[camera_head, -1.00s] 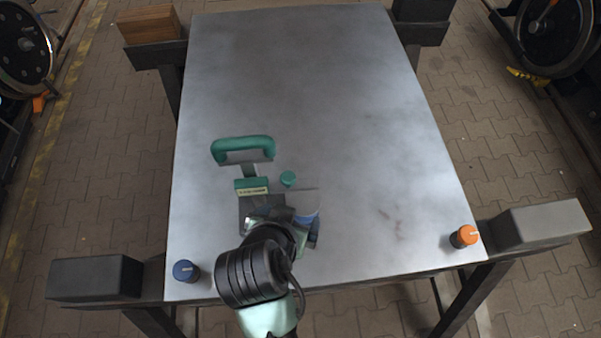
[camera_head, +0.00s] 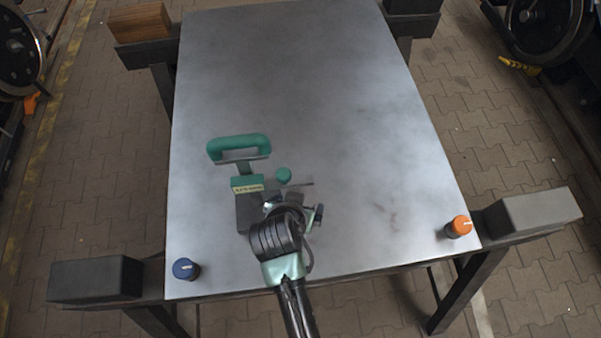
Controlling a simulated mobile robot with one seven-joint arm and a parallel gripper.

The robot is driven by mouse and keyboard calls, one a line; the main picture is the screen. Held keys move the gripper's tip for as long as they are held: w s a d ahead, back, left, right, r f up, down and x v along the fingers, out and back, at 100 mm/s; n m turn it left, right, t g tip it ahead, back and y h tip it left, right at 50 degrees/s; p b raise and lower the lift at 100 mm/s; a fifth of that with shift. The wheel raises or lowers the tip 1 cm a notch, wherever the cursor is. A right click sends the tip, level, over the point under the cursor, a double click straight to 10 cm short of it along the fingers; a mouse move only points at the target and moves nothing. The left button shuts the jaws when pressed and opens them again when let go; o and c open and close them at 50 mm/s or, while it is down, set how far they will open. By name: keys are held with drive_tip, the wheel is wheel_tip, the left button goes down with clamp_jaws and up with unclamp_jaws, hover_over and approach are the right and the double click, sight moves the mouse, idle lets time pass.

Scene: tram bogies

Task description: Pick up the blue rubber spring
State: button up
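A small blue-topped dark cylinder (camera_head: 185,269) stands upright at the table's front left corner, apart from my gripper. I cannot tell whether it is the rubber spring. My gripper (camera_head: 290,200) is low over the table's middle front, right of a green-handled tool (camera_head: 238,148). A thin grey edge (camera_head: 301,184) shows just beyond it. My wrist hides the fingertips and whatever is between or under them. No blue shows clearly there now. I cannot tell if the gripper is open or shut.
A small green cylinder (camera_head: 283,175) stands just beyond my gripper. An orange-topped cylinder (camera_head: 459,226) stands at the front right corner of the grey metal table (camera_head: 300,80). A wooden block (camera_head: 140,22) lies off the back left.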

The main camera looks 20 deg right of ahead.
drive_tip(key=shift+x, duration=1.1)
clamp_jaws()
